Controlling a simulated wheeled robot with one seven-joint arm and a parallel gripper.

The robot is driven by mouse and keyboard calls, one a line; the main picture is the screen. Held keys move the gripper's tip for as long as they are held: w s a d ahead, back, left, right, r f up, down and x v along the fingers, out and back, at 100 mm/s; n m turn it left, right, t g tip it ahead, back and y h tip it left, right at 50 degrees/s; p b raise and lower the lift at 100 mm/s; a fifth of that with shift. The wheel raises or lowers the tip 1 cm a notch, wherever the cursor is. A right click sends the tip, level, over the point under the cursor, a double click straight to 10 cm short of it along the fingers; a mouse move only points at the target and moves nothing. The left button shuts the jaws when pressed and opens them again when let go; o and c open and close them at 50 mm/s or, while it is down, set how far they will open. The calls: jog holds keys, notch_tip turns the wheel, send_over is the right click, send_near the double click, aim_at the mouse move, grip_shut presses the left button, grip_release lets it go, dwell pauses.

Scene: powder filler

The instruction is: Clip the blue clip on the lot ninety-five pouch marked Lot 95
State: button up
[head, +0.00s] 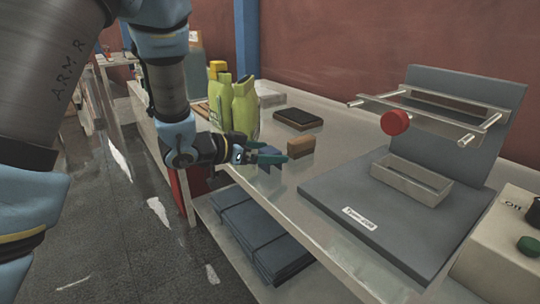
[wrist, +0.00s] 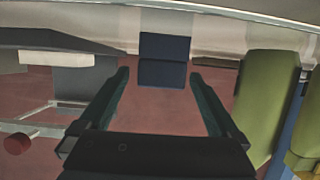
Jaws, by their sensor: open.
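The blue clip (wrist: 163,60) is a dark blue block on the bench top in the wrist view, ahead of and between my fingertips. In the head view it is mostly hidden by my fingers. My gripper (head: 270,155) is open over the bench near its front edge, and the wrist view shows its two fingers (wrist: 159,76) apart with nothing held. Two yellow-green pouches stand upright on the bench: a front pouch (head: 245,108) and a rear pouch (head: 219,100), with a yellow clip (head: 217,67) at the rear one's top. No lot marking is readable.
A brown block (head: 301,147) and a dark pad (head: 298,118) lie on the bench beyond my gripper. A grey sealer-like stand (head: 400,215) with a metal tray (head: 411,181) and red knob (head: 394,122) stands to the right. Folded dark sheets (head: 262,232) lie on the lower shelf.

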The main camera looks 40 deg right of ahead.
aim_at(279, 151)
jog(key=p+x, duration=0.1)
jog(key=x, duration=0.3)
jog(key=shift+c, duration=0.2)
jog(key=c, duration=1.3)
jog(key=shift+c, duration=0.4)
jog(key=shift+r, duration=0.1)
